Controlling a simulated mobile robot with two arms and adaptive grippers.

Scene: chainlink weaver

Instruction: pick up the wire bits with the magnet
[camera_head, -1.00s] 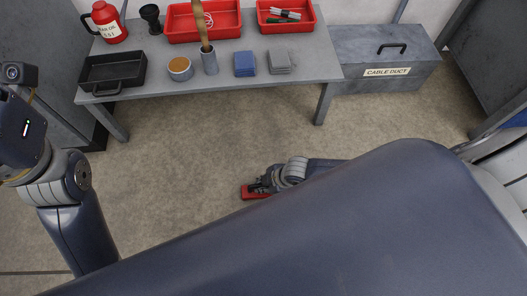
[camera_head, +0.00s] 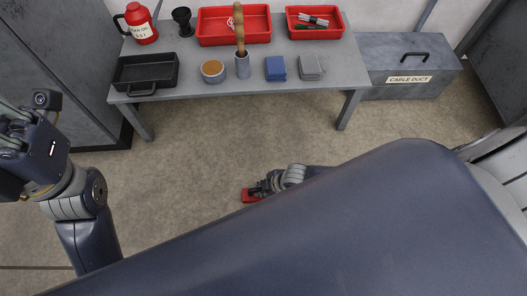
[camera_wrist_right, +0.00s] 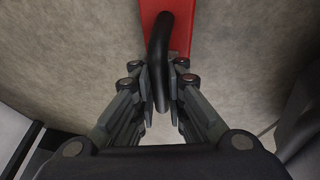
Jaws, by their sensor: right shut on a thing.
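The magnet is a red block with a black handle. It shows low over the floor in the head view (camera_head: 251,195) and at the top of the right wrist view (camera_wrist_right: 183,28). My right gripper (camera_head: 262,189) is shut on the black handle (camera_wrist_right: 159,60), its fingers on both sides in the wrist view. I cannot tell whether the magnet touches the floor. My left gripper (camera_head: 14,122) is at the left edge of the head view, partly cut off, and its fingers are unclear. I cannot make out any wire bits on the floor.
A grey table (camera_head: 190,97) at the back holds a black tray (camera_head: 146,72), two red trays (camera_head: 233,27) (camera_head: 315,22), a red jug (camera_head: 141,24) and small items. A grey cable duct box (camera_head: 412,68) stands right of it. The floor before the table is clear.

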